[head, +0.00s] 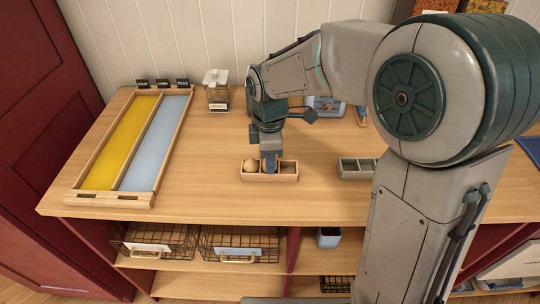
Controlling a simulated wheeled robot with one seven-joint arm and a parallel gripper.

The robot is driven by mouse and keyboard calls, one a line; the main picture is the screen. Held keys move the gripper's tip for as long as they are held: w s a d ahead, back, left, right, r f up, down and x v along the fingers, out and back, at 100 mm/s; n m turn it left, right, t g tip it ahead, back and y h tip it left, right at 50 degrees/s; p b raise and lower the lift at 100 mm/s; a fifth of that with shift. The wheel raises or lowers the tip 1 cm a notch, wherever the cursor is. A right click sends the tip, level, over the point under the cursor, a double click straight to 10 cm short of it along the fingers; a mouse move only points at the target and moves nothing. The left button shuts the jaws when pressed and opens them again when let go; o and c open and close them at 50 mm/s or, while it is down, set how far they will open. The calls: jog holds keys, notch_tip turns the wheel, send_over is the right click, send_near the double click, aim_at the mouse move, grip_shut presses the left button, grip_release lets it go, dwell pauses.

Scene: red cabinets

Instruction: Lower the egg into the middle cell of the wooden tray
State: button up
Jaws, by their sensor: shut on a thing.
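The small wooden tray (270,178) stands on the counter and has a row of cells. A brownish egg-like object (250,166) sits in its left cell. The right cell (288,168) looks empty. My gripper (269,166) points down over the middle cell, with its fingertips low at the cell's opening. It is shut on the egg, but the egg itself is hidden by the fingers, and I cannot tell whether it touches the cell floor.
A grey divided tray (357,168) stands to the right, partly behind my arm. A yellow and blue sorting board (118,198) lies on the left. Counter between the board and wooden tray is clear.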

jog(key=shift+f, duration=0.2)
jog(key=o, duration=0.7)
jog(key=shift+r, duration=0.1)
notch_tip(320, 180, up, 14)
jog(key=shift+f+p, duration=0.15)
jog(key=shift+p, duration=0.15)
jog(key=s+d+f+m+t, duration=0.1)
jog(key=s+d+f+m, duration=0.1)
jog(key=s+d+m, duration=0.3)
jog(key=s+d+f+m+t, duration=0.1)
jog(key=s+d+f+m, duration=0.2)
jog(key=m, duration=0.5)
jog(key=s+d+f+m, duration=0.3)
jog(key=s+d+m, duration=0.3)
jog(key=d, duration=0.2)
jog(key=shift+s+t, duration=0.35)
jog(key=shift+t, duration=0.05)
